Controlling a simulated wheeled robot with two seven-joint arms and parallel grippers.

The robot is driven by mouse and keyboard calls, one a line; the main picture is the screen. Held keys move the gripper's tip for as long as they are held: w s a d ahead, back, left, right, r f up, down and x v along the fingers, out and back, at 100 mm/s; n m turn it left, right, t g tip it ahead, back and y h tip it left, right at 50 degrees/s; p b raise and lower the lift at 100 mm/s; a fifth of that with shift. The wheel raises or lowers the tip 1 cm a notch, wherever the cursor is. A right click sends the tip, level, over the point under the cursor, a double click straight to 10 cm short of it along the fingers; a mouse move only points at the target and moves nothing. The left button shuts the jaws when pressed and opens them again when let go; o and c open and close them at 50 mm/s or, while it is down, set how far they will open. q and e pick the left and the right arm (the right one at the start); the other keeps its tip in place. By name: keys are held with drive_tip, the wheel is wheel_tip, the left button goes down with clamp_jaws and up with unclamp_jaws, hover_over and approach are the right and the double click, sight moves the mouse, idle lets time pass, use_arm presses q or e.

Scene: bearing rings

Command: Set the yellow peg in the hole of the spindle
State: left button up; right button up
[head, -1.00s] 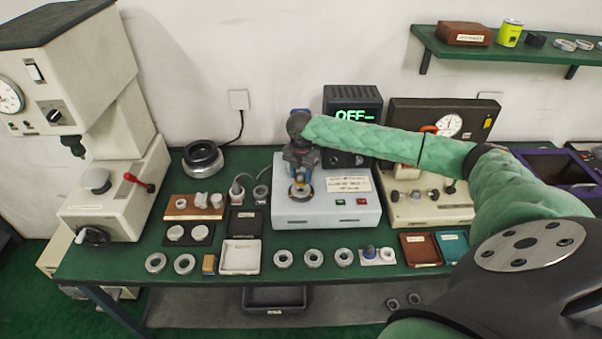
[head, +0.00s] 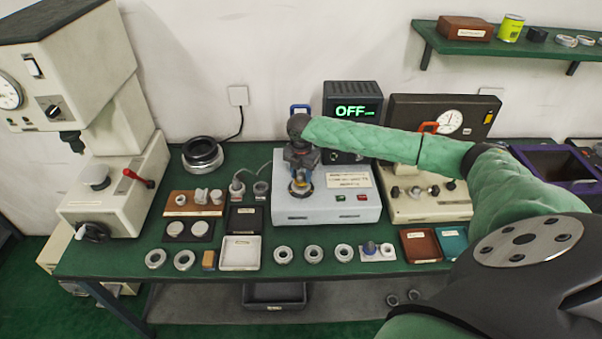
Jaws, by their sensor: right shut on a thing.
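My right gripper (head: 300,176) points down over the white machine (head: 345,209) in the middle of the bench. Its jaws are shut on the yellow peg (head: 300,183), of which only a small yellow bit shows low between the fingers. The spindle (head: 300,191) is the round metal part on top of the machine, right below the jaws. The gripper covers most of it, so its hole is hidden. I cannot tell whether the peg's lower end is in the hole or just above it. My left gripper is not in view.
A black display box (head: 352,104) reading OFF stands behind. A beige gauge machine (head: 436,204) is to the right, and a white press (head: 110,185) to the left.

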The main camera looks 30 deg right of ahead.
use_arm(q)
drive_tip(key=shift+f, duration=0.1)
use_arm(e)
drive_tip(key=shift+f, duration=0.5)
drive_tip(key=o, duration=1.3)
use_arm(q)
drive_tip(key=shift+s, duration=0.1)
use_arm(e)
drive_tip(key=shift+r+b, duration=0.1)
drive_tip(key=shift+b, duration=0.2)
drive_tip(key=shift+r, duration=0.35)
wheel_tip(320, 180, up, 6)
drive_tip(key=b, duration=0.3)
drive_tip(key=shift+f, duration=0.15)
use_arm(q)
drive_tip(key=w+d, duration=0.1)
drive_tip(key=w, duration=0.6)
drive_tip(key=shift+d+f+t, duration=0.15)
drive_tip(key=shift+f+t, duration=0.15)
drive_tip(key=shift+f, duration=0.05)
use_arm(e)
drive_tip(key=shift+r, duration=0.6)
